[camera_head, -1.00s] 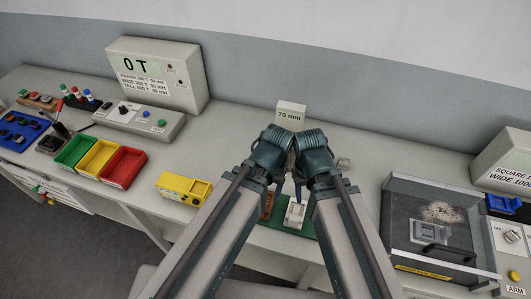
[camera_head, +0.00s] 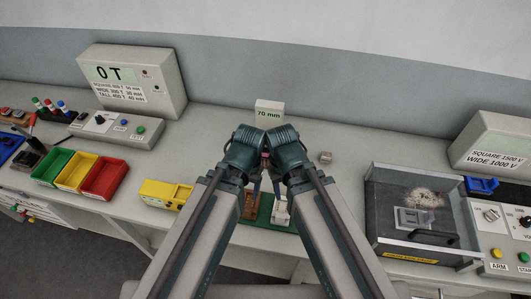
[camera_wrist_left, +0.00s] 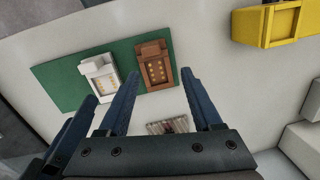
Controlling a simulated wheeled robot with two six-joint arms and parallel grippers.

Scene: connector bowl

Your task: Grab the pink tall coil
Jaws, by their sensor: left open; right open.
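I cannot clearly make out the pink tall coil. A small striped piece with a reddish middle (camera_wrist_left: 172,127) lies behind my left gripper's base in the left wrist view; I cannot tell whether it is the coil. My left gripper (camera_wrist_left: 160,74) is open, with nothing visible between its fingers. In the head view my left gripper (camera_head: 254,186) and right gripper (camera_head: 277,186) are side by side, pointing down near a green mat (camera_head: 265,209). The right gripper is open. A brown connector (camera_wrist_left: 154,66) and a white connector (camera_wrist_left: 99,75) lie on the mat (camera_wrist_left: 60,78).
A sign reading 70 mm (camera_head: 269,113) stands behind the grippers. A small grey block (camera_head: 326,157) lies to their right. A yellow block (camera_head: 165,194) and green, yellow and red bins (camera_head: 104,179) are left. A clear-walled box (camera_head: 418,205) stands right.

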